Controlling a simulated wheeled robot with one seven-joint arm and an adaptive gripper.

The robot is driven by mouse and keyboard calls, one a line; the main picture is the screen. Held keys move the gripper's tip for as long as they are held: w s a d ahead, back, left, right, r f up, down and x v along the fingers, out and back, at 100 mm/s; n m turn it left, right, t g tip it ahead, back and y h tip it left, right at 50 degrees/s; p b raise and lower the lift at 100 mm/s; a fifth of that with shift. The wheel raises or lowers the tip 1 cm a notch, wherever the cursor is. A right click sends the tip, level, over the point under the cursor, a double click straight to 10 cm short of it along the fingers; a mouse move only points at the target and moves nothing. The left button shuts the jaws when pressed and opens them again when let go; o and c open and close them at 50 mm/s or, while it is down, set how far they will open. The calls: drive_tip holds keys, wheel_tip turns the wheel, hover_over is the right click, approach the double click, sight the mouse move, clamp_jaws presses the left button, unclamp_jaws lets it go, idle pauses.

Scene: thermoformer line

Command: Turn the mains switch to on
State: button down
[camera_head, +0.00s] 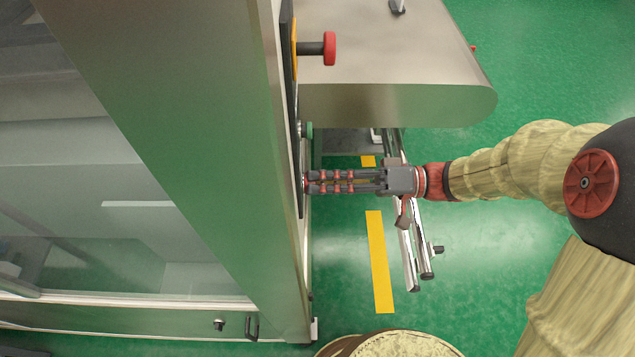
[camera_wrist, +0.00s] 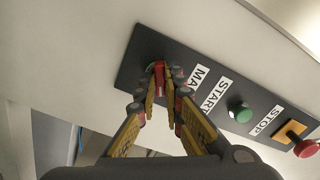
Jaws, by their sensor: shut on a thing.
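The mains switch (camera_wrist: 159,69) is a small red handle at the left end of a dark control panel (camera_wrist: 140,60) in the wrist view. The label beside it is partly covered by my gripper, and only "MA" shows. My gripper (camera_wrist: 160,84) is shut on the switch, with one finger on each side of it. The exact angle of the handle is hard to tell. In the head view my gripper (camera_head: 308,182) reaches leftward to the panel face, and the switch is hidden at its fingertips.
A green START button (camera_wrist: 240,112) sits beside the switch. A red STOP button (camera_wrist: 306,148) on a yellow base is farther along the panel and sticks out in the head view (camera_head: 329,48). A rounded metal housing (camera_head: 400,75) juts out above my gripper. Green floor lies to the right.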

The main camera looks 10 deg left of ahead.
drive_tip(key=shift+f+n+b, duration=0.2)
drive_tip(key=shift+n+b, duration=0.8)
drive_tip(key=shift+b, duration=1.3)
drive_tip(key=shift+r+n+b, duration=0.15)
drive_tip(key=shift+n+b, duration=0.15)
drive_tip(key=shift+b, duration=0.2)
drive_tip(key=shift+n+b, duration=0.9)
drive_tip(key=shift+b, duration=1.3)
drive_tip(key=shift+n+b, duration=0.5)
drive_tip(key=shift+b, duration=0.7)
drive_tip(key=shift+n+b, duration=1.9)
drive_tip(key=shift+b, duration=2.95)
drive_tip(key=shift+n, duration=1)
